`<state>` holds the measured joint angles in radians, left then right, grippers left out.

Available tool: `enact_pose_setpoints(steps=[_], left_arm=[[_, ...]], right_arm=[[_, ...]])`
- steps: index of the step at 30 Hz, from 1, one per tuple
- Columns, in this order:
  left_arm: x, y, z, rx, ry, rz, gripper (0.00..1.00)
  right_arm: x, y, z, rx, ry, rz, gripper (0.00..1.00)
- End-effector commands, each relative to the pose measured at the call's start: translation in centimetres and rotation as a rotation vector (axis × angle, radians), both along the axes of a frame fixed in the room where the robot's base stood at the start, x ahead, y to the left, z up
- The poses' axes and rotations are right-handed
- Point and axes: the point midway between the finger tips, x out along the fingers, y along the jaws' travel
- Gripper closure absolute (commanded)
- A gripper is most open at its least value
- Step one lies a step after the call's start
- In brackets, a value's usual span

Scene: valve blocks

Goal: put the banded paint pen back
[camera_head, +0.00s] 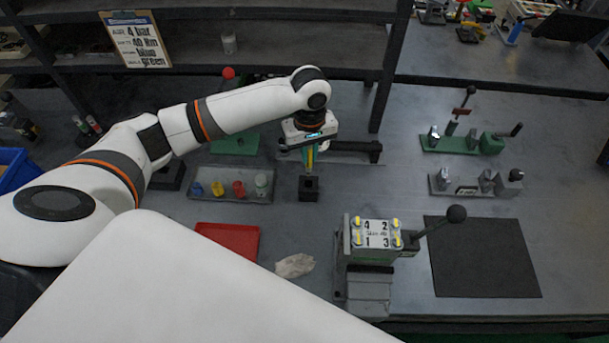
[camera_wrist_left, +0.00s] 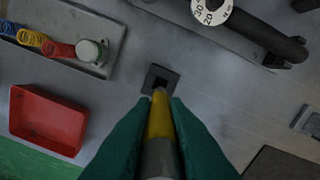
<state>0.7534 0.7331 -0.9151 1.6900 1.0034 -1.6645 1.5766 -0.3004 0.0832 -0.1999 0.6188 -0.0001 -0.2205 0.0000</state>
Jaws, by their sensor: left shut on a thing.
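My left gripper (camera_head: 310,163) points down over the back middle of the bench, its green fingers shut on the paint pen. In the left wrist view the pen (camera_wrist_left: 160,122) shows a yellow length and a grey section between the fingers (camera_wrist_left: 157,125). A small black block holder (camera_head: 308,190) with a square hole stands under the gripper. In the wrist view the pen's far end overlaps the near edge of this holder (camera_wrist_left: 153,72); I cannot tell whether it is above the hole or entering it. My right gripper is not in view.
A grey tray (camera_head: 215,197) with coloured springs lies left of the holder, and a red tray (camera_head: 229,240) nearer. A numbered valve block (camera_head: 376,234) with a lever stands front right. A dark bar fixture (camera_head: 360,148) lies close behind. A black mat (camera_head: 485,260) is bare.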

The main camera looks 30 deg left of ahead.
Motion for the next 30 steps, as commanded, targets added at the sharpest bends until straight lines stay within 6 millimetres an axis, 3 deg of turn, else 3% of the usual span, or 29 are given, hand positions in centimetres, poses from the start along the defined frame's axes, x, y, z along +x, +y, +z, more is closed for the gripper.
enact_pose_setpoints(steps=[6,16,29,30], left_arm=[[-0.1,0.0,-3.7,0.000,0.004,-0.002,1.00],[-0.1,0.0,-7.6,0.001,0.003,-0.003,1.00],[-0.2,-0.1,-8.5,0.000,0.003,-0.004,1.00],[-0.1,-0.1,-8.6,0.001,0.002,-0.004,0.83]], right_arm=[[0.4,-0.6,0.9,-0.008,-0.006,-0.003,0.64],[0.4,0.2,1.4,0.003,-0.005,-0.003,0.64],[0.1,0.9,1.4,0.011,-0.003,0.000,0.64],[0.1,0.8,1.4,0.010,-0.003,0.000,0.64]])
